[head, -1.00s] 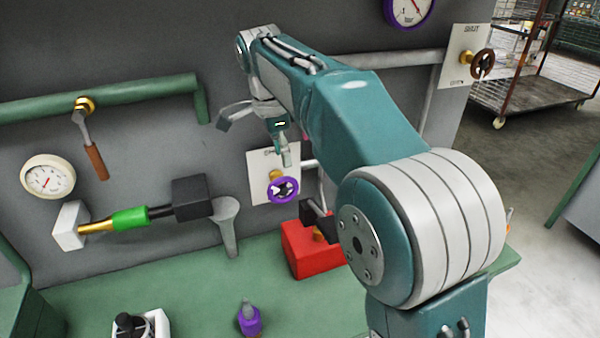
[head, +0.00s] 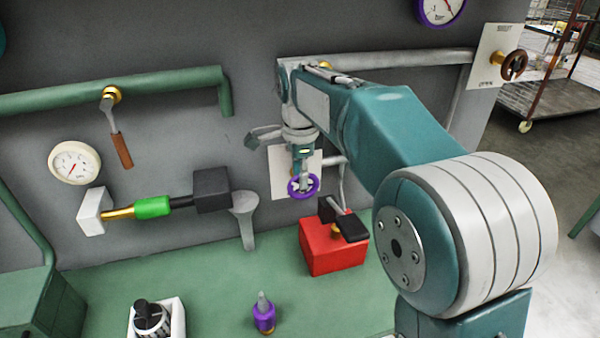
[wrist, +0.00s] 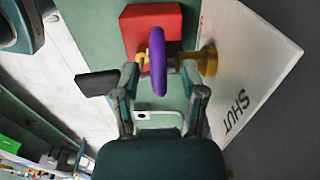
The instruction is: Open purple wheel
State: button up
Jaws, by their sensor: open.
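The purple wheel (head: 303,186) is mounted in front of a white plate (head: 281,170) on the grey wall in the head view. In the wrist view the purple wheel (wrist: 158,62) shows nearly edge-on, with its brass stem (wrist: 207,60) running to the plate (wrist: 258,62), which reads SHUT. My gripper (head: 301,180) is just above the wheel and overlaps it in the head view. In the wrist view my gripper (wrist: 160,85) is open, with one finger on each side of the wheel's near rim. I cannot tell whether either finger touches it.
A red box (head: 333,252) with a black-handled part stands on the green bench (head: 215,285) below the wheel. A grey funnel (head: 245,215) and a green-banded rod (head: 152,207) are to the left. A brown wheel (head: 514,65) is at upper right.

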grip_shut()
jog(key=h, duration=0.1)
jog(key=a+t+h, duration=0.1)
jog(key=h, duration=0.1)
jog(key=shift+s+a+f, duration=0.1)
jog(key=shift+s+f, duration=0.05)
jog(key=shift+s+a+f+t+h, duration=0.1)
jog(key=shift+a+f+t+h, duration=0.05)
jog(key=shift+h, duration=0.6)
jog(key=shift+w+a+f+t+h, duration=0.1)
jog(key=shift+a+t+h, duration=0.1)
jog(key=shift+h, duration=0.5)
jog(key=shift+s+a+f+t+h, duration=0.1)
jog(key=shift+f+t+h, duration=0.05)
jog(key=shift+h, duration=0.6)
grip_release()
jog(key=shift+a, duration=0.1)
jog(key=shift+r, duration=0.1)
